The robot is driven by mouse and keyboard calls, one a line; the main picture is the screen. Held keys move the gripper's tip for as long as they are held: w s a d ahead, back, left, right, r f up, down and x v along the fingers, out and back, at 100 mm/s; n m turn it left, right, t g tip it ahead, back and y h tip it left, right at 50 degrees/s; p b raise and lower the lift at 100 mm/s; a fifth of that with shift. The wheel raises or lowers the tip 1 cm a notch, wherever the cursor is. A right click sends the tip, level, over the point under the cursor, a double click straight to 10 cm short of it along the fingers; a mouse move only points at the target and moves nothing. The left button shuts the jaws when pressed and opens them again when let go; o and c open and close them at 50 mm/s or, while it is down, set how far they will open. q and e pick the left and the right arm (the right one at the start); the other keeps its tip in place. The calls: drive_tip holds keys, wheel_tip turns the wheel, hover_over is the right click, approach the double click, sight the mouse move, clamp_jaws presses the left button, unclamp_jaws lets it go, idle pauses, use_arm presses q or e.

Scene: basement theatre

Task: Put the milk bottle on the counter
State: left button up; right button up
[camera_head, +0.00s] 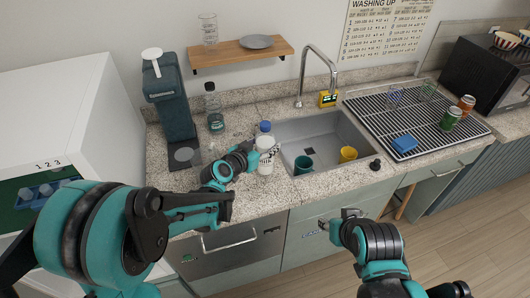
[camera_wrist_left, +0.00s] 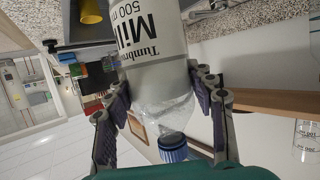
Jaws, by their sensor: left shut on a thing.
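The milk bottle (camera_head: 265,158) is white with a blue cap and stands near upright over the counter (camera_head: 232,198), at the left edge of the sink. I cannot tell whether its base touches the counter. My left gripper (camera_head: 255,153) is shut on the bottle from the left. In the left wrist view, the gripper's fingers (camera_wrist_left: 160,88) lie on either side of the bottle (camera_wrist_left: 153,75), which shows a "Milk 500 ml" label and a clear neck. My right gripper (camera_head: 345,217) is low in front of the cabinet; its finger opening is unclear.
The sink (camera_head: 330,130) holds a teal cup (camera_head: 303,165) and a yellow cup (camera_head: 347,154). A coffee machine (camera_head: 172,105) and a dark-capped bottle (camera_head: 214,110) stand at the back left. A drying rack (camera_head: 375,118) with cans and a blue sponge is at right.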

use_arm(q)
drive_tip(key=shift+f+b, duration=0.45)
drive_tip(key=shift+f, duration=1.1)
drive_tip(key=shift+f, duration=0.2)
drive_tip(key=o, duration=1.6)
drive_tip(key=shift+r, duration=0.1)
